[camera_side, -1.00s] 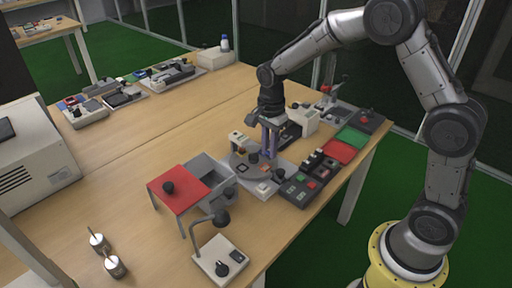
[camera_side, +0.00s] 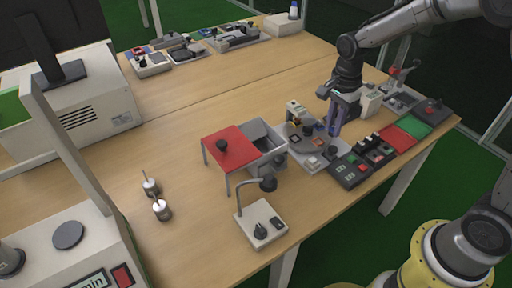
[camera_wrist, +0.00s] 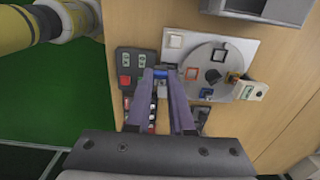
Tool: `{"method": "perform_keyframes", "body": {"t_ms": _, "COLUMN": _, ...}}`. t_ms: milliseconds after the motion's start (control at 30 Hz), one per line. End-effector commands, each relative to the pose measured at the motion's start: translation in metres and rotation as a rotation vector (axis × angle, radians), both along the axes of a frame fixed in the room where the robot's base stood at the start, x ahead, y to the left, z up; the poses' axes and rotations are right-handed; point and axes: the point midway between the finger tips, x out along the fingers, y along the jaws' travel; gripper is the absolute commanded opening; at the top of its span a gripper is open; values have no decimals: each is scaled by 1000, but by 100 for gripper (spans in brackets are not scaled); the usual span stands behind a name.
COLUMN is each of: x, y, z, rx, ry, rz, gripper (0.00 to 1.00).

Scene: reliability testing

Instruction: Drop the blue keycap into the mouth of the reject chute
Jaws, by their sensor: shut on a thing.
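My gripper (camera_side: 334,131) points down beside the round turntable (camera_side: 297,151), on its right side in the side view. In the wrist view its two purple fingers (camera_wrist: 161,73) are shut on the small blue keycap (camera_wrist: 160,74), which shows between the fingertips. The keycap is too small to make out in the side view. A grey open box (camera_side: 262,131), possibly the reject chute, stands left of the turntable beside a red-topped stand (camera_side: 228,148). Part of a grey box (camera_wrist: 262,10) shows at the top of the wrist view.
A black control box (camera_side: 350,170) and red and green trays (camera_side: 396,139) line the table's right edge. The table's middle left is clear.

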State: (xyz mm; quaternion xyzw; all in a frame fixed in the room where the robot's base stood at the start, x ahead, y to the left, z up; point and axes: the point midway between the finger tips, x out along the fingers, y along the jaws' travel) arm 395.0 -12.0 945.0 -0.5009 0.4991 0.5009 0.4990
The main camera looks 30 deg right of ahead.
Motion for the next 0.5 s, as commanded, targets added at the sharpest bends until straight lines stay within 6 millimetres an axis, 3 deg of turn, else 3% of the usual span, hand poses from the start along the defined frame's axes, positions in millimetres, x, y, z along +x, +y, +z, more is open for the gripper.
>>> {"method": "perform_keyframes", "body": {"t_ms": 367, "x": -1, "y": 0, "z": 2, "rx": 0, "ry": 14, "rz": -28, "gripper": 0}}
{"method": "perform_keyframes", "body": {"t_ms": 500, "x": 24, "y": 4, "z": 19, "rx": 0, "ry": -2, "rz": -76, "gripper": 0}}
